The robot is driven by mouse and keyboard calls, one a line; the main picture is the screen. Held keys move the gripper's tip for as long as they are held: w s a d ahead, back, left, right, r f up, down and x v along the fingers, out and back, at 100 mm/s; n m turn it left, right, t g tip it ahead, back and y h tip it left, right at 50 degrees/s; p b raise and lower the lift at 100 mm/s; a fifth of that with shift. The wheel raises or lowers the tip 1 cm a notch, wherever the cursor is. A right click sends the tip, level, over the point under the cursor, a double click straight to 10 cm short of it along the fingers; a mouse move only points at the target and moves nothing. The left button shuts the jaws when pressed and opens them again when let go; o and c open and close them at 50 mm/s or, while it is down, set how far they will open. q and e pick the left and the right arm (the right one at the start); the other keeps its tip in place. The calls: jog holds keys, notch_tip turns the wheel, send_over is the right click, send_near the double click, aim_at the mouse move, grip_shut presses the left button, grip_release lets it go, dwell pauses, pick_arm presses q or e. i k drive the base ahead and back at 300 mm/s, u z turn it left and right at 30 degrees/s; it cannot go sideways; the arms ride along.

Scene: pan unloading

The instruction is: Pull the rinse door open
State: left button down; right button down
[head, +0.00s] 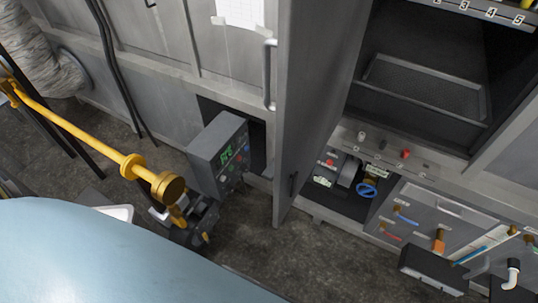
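A tall grey door (318,70) stands swung out from the cabinet front, with an open dark compartment (420,65) to its right. I see no label that marks which door is the rinse door. A yellow arm comes in from the left and ends near a dark mechanism that looks like my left gripper (200,224). It is apart from the door, and its fingers are too small to read. My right gripper is not seen.
Below the compartment are an open bay with a blue coiled hose (366,190) and panels with fittings. A light blue surface (100,255) fills the lower left. Dark floor is clear below the door.

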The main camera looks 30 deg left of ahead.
aim_at(318, 43)
jog(key=u, duration=1.95)
jog(key=k, duration=0.85)
jog(key=z, duration=0.85)
jog(key=i, duration=0.5)
jog(key=u, duration=0.05)
